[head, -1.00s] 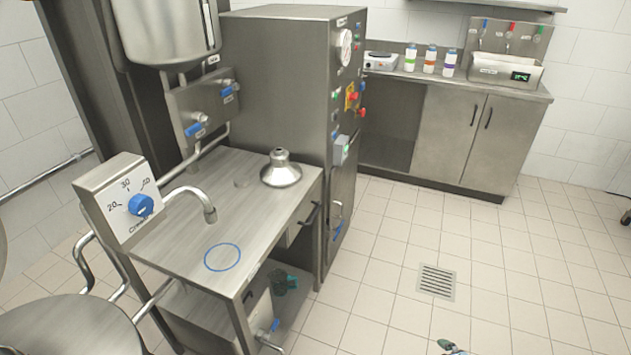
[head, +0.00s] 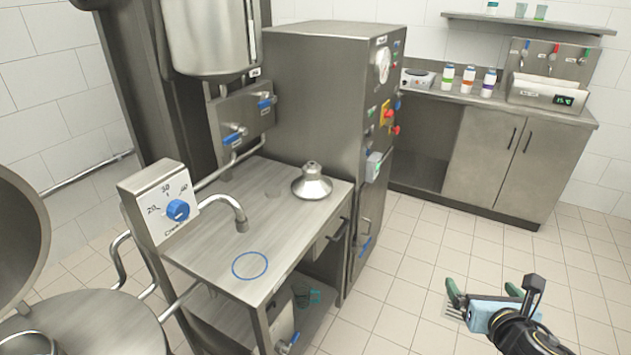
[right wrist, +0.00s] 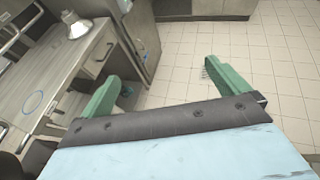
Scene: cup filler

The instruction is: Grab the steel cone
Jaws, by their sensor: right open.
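The steel cone (head: 312,184) stands upright, wide end down, near the back right of the steel table (head: 212,252). It also shows at the upper left of the right wrist view (right wrist: 79,27). My right gripper (head: 487,292) is open and empty, over the floor to the right of the table and well apart from the cone. Its two green fingers are spread in the right wrist view (right wrist: 156,88). My left gripper is not in view.
A bent spout (head: 238,212) and a dial box (head: 160,205) stand at the table's left, by a blue circle (head: 250,265). A tall steel cabinet (head: 320,95) rises behind the cone. The tiled floor between is open.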

